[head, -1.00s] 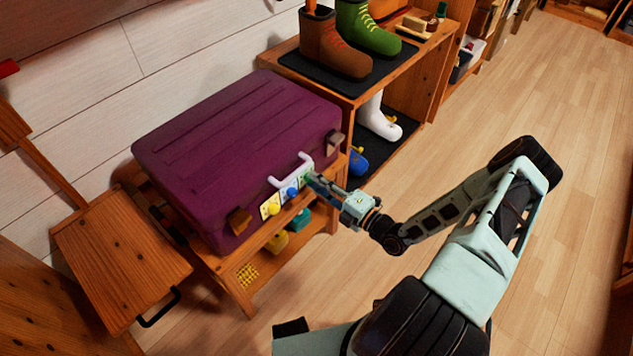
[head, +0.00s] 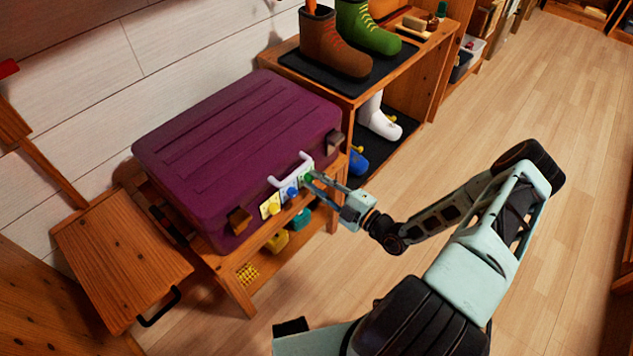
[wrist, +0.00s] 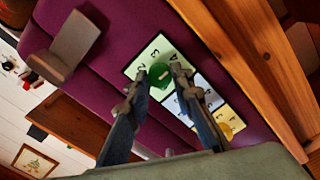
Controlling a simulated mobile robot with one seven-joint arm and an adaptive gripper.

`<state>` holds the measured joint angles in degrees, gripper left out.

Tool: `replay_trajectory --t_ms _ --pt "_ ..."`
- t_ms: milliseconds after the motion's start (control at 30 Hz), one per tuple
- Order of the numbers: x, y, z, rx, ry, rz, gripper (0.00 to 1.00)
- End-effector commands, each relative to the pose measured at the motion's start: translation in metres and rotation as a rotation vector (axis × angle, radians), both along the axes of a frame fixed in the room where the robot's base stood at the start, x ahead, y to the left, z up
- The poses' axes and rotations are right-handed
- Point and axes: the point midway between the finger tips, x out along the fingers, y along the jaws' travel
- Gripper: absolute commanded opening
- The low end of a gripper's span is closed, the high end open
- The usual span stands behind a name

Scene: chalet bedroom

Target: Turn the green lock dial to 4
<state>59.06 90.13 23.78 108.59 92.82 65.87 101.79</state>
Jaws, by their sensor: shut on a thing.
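The purple suitcase (head: 225,150) lies on a wooden bench, with a row of lock dials on its front face. The green dial (wrist: 160,75) is the right-hand one in the head view, on a pale plate (wrist: 138,66) with printed numbers; 2, 3 and 4 show around it. My gripper (head: 313,179) reaches it from the right. In the wrist view my gripper's fingers (wrist: 161,76) stand on either side of the green dial, shut on it. Which number the dial points to I cannot tell. The blue dial (head: 292,191) and yellow dial (head: 274,208) sit to its left.
A white handle (head: 290,172) sticks out just above the dials. Metal-like latches (head: 240,220) flank them on the suitcase front. A shelf with boots (head: 335,45) stands behind to the right. The wooden floor (head: 560,110) at the right is clear.

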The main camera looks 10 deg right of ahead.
Motion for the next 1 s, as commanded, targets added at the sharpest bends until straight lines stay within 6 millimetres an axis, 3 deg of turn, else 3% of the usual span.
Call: replay_trajectory --t_ms 267,300,433,767,1000 --pt "-0.002 0.001 -0.001 -0.001 0.003 0.003 0.0" --pt "-0.002 0.001 -0.001 -0.001 0.003 0.003 0.25" --pt "-0.001 0.001 -0.001 0.0 0.002 0.002 0.39" --pt "-0.003 -0.002 0.0 -0.001 0.0 0.001 0.39" --pt "-0.034 -0.026 -0.001 -0.003 0.002 -0.002 0.39"
